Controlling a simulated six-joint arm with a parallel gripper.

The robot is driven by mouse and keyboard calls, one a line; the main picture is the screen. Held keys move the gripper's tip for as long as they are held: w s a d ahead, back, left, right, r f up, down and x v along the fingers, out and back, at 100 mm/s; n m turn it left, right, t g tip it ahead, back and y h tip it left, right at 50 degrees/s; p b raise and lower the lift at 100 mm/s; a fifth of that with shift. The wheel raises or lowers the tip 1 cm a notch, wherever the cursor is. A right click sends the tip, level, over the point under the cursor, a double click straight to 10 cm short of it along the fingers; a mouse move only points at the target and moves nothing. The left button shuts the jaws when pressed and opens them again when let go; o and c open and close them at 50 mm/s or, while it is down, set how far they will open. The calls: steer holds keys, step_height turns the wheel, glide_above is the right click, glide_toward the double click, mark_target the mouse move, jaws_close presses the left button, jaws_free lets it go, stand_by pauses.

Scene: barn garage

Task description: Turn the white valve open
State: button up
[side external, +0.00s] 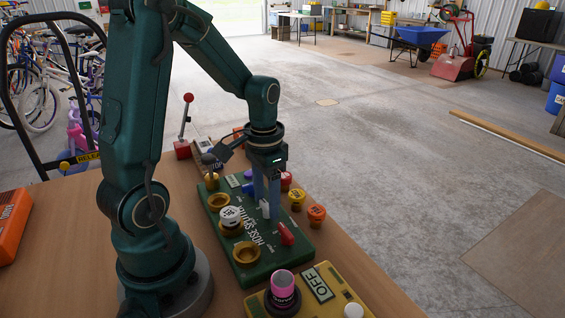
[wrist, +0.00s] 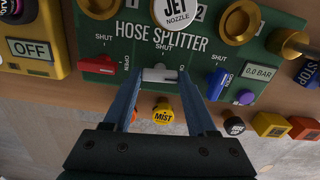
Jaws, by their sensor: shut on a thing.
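The green hose splitter board (side external: 243,275) lies on the wooden table, and its lettering also shows in the wrist view (wrist: 205,40). The white valve handle (wrist: 160,75) is in the middle of the board's near row in the wrist view, lying roughly left to right; it also shows in the side view (side external: 265,209). SHUT is printed above it and OPEN to its right. My gripper (wrist: 162,82), seen also in the side view (side external: 267,203), points down with its two blue fingers shut on the white handle's ends.
A red valve (wrist: 98,65) sits left of the white one and a blue valve (wrist: 218,83) right. Yellow MIST (wrist: 163,113) and orange (side external: 317,213) knobs stand just off the board. A yellow box (wrist: 35,50) marked OFF is close by.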

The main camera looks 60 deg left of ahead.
mark_target(267, 204)
steer(key=shift+m, duration=0.6)
steer(key=o, duration=1.4)
steer(key=shift+c, duration=0.2)
steer(key=shift+r, duration=2.65)
steer(key=shift+w+d+r, duration=0.15)
steer(key=shift+d, duration=0.05)
steer(key=s+d+r+t, duration=0.5)
steer(key=s+d, duration=0.1)
steer(key=d, duration=0.4)
steer(key=shift+r+t, duration=0.2)
steer(key=shift+t, duration=0.1)
